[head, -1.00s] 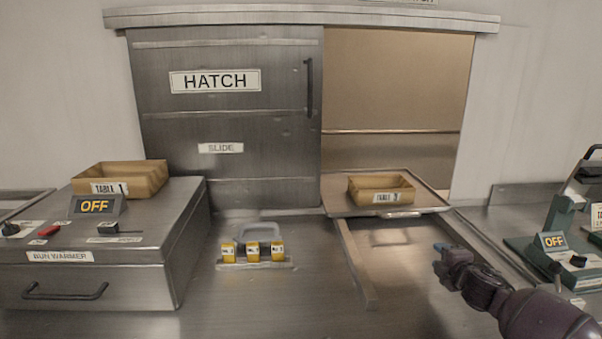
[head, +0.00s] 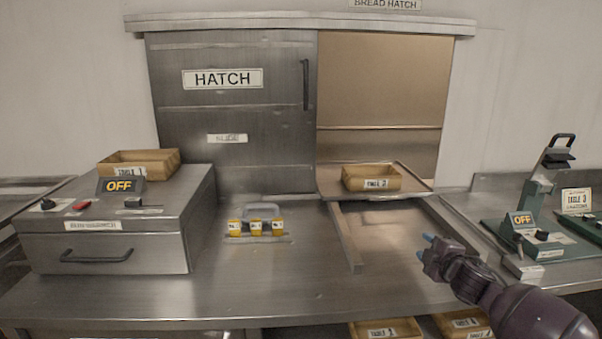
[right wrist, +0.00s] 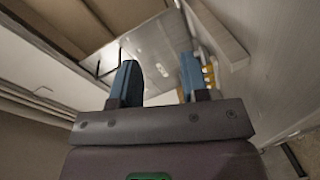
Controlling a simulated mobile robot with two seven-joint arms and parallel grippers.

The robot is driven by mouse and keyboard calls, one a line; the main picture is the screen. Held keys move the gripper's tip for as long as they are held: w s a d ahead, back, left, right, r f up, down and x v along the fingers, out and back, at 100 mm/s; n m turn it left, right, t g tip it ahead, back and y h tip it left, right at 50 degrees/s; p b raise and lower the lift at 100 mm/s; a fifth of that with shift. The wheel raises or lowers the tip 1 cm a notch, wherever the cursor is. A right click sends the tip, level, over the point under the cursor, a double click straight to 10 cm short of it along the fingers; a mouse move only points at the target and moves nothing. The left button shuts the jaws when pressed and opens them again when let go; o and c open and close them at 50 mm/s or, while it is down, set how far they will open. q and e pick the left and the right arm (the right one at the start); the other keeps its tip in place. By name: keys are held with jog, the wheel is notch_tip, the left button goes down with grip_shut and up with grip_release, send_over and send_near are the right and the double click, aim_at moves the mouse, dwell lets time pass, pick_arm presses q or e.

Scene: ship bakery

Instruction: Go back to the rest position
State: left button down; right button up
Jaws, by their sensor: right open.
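My right gripper (head: 428,246) is in the lower right of the head view, over the counter's front right part. Its two blue fingers are apart with nothing between them, as the right wrist view (right wrist: 158,84) also shows. A basket labelled TABLE 3 (head: 371,179) sits on a tray (head: 415,189) at the open right side of the hatch, beyond the gripper and apart from it. My left gripper is in neither view.
The sliding hatch door (head: 236,120) covers the left half. A bun warmer (head: 110,240) reading OFF stands left, with a TABLE 1 basket (head: 165,161) on top. A green device (head: 525,232) reading OFF stands right. More baskets (head: 385,330) lie below the counter.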

jog(key=s+a+f+m+y, duration=0.1)
jog(key=s+a+f+m, duration=0.35)
jog(key=s, duration=0.25)
jog(key=s+a+f+m, duration=0.3)
jog(key=s+a+f, duration=0.15)
jog(key=s, duration=0.35)
jog(key=s+d+f+m+g+h, duration=0.1)
jog(key=s+f+m, duration=0.1)
jog(key=s+f, duration=0.3)
jog(key=s+d+f+m+g+h, duration=0.1)
jog(key=s+f, duration=0.4)
jog(key=s, duration=0.8)
jog(key=s+d+f+m+g+h, duration=0.1)
jog(key=s+d+f+m+g, duration=0.1)
jog(key=s+f+m, duration=0.3)
jog(key=s+f, duration=0.1)
jog(key=s, duration=0.3)
jog(key=shift+s+d+g+h, duration=0.2)
jog(key=shift+d+g+h, duration=0.15)
jog(key=shift+g+h, duration=0.05)
jog(key=shift+f, duration=0.1)
